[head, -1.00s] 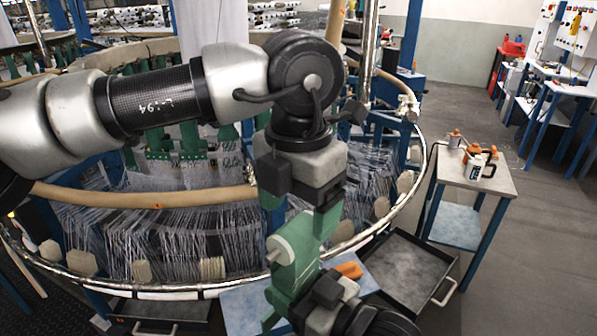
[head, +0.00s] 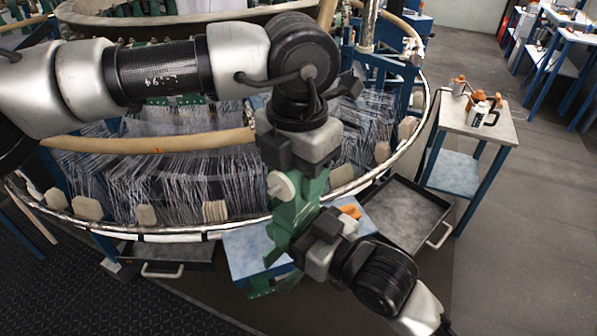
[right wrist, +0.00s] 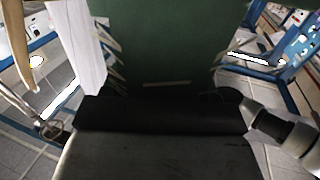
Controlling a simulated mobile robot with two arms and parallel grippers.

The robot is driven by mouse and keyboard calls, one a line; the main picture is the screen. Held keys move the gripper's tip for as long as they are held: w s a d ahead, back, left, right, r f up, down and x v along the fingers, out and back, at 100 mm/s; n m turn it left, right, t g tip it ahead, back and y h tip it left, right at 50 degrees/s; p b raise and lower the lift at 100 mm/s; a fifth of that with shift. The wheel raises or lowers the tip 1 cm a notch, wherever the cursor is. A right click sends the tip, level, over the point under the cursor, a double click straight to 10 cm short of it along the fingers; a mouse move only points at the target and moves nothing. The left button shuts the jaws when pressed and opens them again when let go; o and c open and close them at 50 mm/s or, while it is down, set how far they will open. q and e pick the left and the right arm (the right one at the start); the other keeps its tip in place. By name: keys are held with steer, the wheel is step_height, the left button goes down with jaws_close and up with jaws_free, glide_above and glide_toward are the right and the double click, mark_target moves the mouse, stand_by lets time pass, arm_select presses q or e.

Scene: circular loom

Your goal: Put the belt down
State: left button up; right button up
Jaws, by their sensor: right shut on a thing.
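A long green part (head: 283,226) with a white round knob (head: 280,187) hangs tilted between my two grippers. No separate strap-like belt can be picked out. My right gripper (head: 318,243) is shut on the lower right side of the green part. In the right wrist view a green surface (right wrist: 170,45) fills the top middle, close to the dark gripper body. My left gripper (head: 298,165) is at the top of the green part. Its fingertips are partly hidden, and I cannot tell whether it grips.
The loom's round metal rim (head: 180,228) and white threads lie behind the green part. Below it is a blue-topped table (head: 243,250) with an orange item (head: 350,211).

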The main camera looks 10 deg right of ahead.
arm_select(q)
steer(key=shift+s+d, duration=0.1)
steer(key=shift+s, duration=0.05)
steer(key=shift+c, duration=1.8)
arm_select(e)
steer(key=o, duration=1.6)
